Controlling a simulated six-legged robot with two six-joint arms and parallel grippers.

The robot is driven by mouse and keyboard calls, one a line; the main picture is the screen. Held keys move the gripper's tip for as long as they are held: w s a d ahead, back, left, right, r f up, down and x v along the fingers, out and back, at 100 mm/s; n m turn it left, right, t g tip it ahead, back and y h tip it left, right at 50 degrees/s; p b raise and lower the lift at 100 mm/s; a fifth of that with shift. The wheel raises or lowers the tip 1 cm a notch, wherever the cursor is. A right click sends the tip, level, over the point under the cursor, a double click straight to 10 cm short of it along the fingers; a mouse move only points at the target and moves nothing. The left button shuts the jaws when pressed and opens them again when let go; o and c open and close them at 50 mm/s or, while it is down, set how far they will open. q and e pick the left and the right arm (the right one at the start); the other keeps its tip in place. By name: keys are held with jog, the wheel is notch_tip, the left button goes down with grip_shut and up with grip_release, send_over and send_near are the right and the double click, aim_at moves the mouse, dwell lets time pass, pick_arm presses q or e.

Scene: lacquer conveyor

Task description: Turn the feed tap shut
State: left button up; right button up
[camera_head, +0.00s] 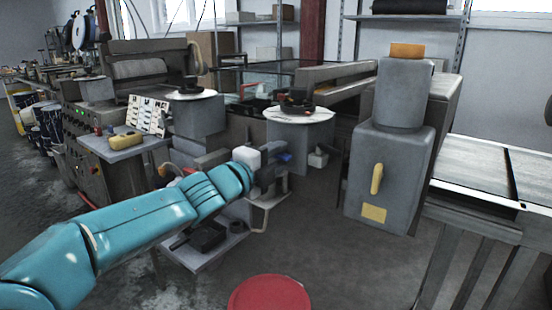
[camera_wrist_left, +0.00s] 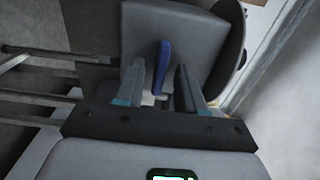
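A blue lever handle (camera_wrist_left: 163,66) stands out from a grey box (camera_wrist_left: 185,35) in the left wrist view. In the head view a small blue part (camera_head: 285,157) shows just beyond my left gripper (camera_head: 276,165), below a round white-topped stand. My left gripper's fingers (camera_wrist_left: 162,88) are apart, with the blue lever between their tips and gaps showing on both sides. A second lever, yellow (camera_head: 376,178), stands upright on the grey machine (camera_head: 400,150) at the right. I cannot tell from the pictures which lever is the feed tap. My right gripper is not in view.
A round white-topped stand (camera_head: 300,116) is just above my left gripper in the picture. A red round top (camera_head: 269,294) is at the bottom middle. A metal conveyor table (camera_head: 490,175) is at the right. Open floor (camera_head: 335,255) lies between.

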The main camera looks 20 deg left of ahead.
pick_arm(q)
jog(key=shift+s, duration=0.1)
jog(key=shift+s+a, duration=0.1)
jog(key=shift+s, duration=0.15)
jog(key=p+v, duration=0.1)
jog(key=v, duration=1.4)
jog(key=shift+s, duration=0.35)
jog(key=shift+a, duration=0.15)
